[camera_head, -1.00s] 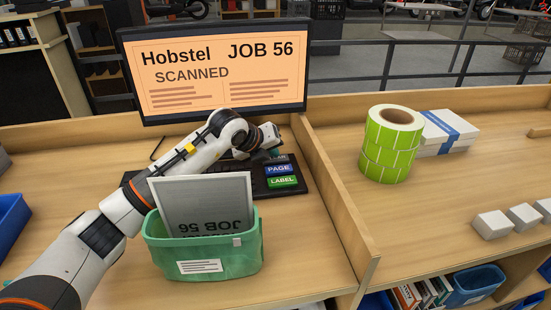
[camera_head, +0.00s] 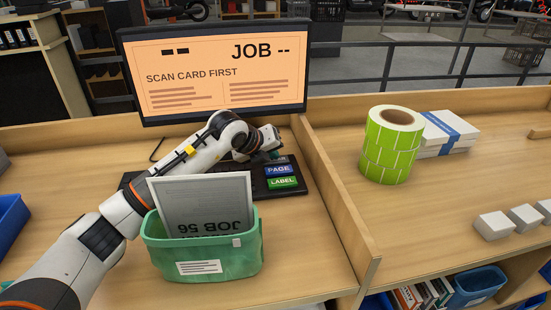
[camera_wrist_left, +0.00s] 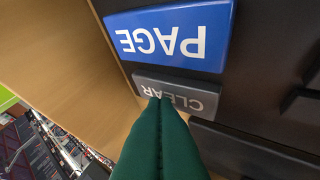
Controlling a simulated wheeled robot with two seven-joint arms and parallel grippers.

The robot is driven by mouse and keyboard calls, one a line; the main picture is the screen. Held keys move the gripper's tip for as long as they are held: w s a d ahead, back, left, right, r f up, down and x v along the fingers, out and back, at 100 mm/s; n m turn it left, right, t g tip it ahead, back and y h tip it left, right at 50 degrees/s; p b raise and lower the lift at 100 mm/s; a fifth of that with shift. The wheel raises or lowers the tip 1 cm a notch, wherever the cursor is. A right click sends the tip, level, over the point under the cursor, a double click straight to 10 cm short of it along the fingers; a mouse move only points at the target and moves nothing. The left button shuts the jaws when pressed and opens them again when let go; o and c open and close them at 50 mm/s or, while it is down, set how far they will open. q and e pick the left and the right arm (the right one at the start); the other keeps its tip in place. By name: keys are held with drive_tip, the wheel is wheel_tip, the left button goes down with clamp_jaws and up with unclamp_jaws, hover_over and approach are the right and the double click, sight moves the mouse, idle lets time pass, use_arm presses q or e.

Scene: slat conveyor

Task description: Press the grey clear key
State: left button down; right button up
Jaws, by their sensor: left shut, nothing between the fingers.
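The grey clear key (camera_wrist_left: 200,97) is on a black keypad, just beside the blue PAGE key (camera_wrist_left: 180,36) in the left wrist view. In the head view the clear key (camera_head: 282,158) is partly hidden by my left gripper (camera_head: 272,154). In the wrist view the dark green fingers of my left gripper (camera_wrist_left: 160,102) are shut together and empty. Their tips overlap the edge of the clear key and appear to be on it. The monitor (camera_head: 213,68) reads "JOB --" and "SCAN CARD FIRST". My right gripper is not in view.
A green LABEL key (camera_head: 283,182) lies on the keypad's near side. A green bin (camera_head: 205,262) holding a "JOB 56" card (camera_head: 208,205) stands in front of the keypad. A wooden divider (camera_head: 335,195) rises to the right. Green label rolls (camera_head: 388,150) stand beyond it.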

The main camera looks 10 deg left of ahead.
sight(272, 162)
use_arm(q)
drive_tip(key=shift+r, duration=0.7)
drive_tip(key=shift+r+p, duration=1.45)
drive_tip(key=shift+r, duration=1.1)
